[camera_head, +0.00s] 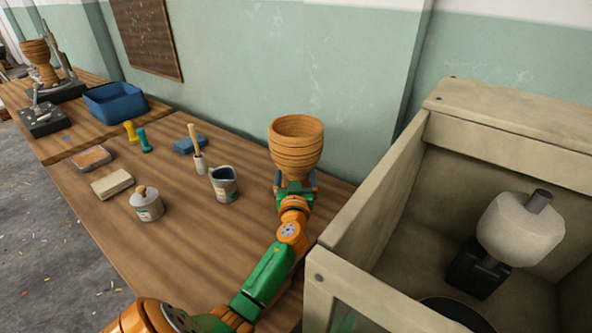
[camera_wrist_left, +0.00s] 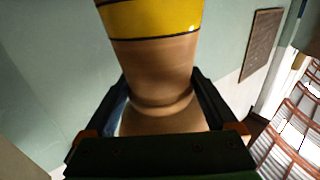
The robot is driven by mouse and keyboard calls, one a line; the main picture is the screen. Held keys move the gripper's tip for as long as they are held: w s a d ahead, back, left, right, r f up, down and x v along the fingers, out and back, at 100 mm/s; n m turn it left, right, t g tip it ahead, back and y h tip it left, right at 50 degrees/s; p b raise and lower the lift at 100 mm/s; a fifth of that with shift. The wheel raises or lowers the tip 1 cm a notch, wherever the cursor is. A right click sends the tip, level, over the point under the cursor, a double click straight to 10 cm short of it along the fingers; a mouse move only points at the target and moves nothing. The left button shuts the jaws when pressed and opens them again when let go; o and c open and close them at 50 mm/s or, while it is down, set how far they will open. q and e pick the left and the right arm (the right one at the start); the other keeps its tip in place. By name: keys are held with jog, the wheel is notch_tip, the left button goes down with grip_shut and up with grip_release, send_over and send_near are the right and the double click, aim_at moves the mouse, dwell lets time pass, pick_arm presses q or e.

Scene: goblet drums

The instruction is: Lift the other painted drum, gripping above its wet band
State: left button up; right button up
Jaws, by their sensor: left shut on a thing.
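A wooden goblet drum (camera_head: 297,140) stands out at the end of my left arm in the head view, its wide ringed bowl upward. My left gripper (camera_head: 295,188) is below the bowl and shut on the drum. In the left wrist view the fingers of my left gripper (camera_wrist_left: 160,98) lie on both sides of the drum's (camera_wrist_left: 152,62) narrow part. A yellow band (camera_wrist_left: 155,18) with dark edge lines runs round the drum at the top of that view, clear of the fingers. Another ringed drum (camera_head: 37,52) stands at the far left of the bench. My right gripper is not in view.
A walled pale box (camera_head: 378,195) stands at the right, holding a white rounded object (camera_head: 518,232) by a black block. On the bench (camera_head: 185,265) are a blue bin (camera_head: 113,102), an open can (camera_head: 224,186), a lidded pot (camera_head: 146,204) and a brush (camera_head: 196,145).

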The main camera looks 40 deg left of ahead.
pick_arm(q)
grip_shut()
jog(key=shift+r, duration=0.15)
